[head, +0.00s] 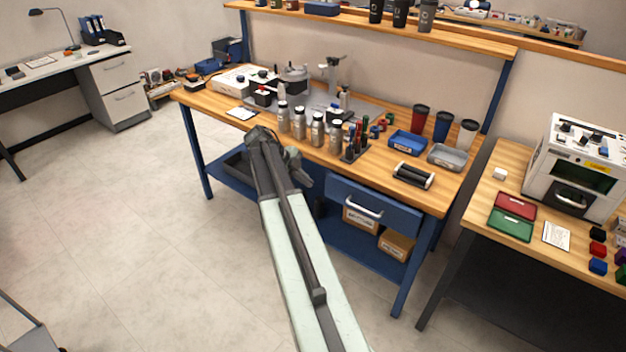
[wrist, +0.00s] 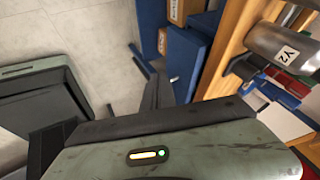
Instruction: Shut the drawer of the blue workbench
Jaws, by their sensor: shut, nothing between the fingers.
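The blue workbench (head: 204,160) has a wooden top and stands across the middle of the head view. Its blue drawer (head: 393,215), with a pale handle (head: 363,206), is under the front edge at the right; how far it stands out is hard to tell. The drawer also shows as a blue block in the wrist view (wrist: 186,58). My gripper (head: 303,179) is shut and empty, in front of the bench, left of the drawer and apart from it in the head view. Its dark fingers show in the wrist view (wrist: 158,88), their tips overlapping the drawer's near side.
Silver bottles (head: 300,125), a marker rack (head: 354,151) and a blue tray (head: 407,143) stand near the bench's front edge. Cardboard boxes (head: 396,245) sit on the lower shelf. A side table (head: 480,222) stands at the right.

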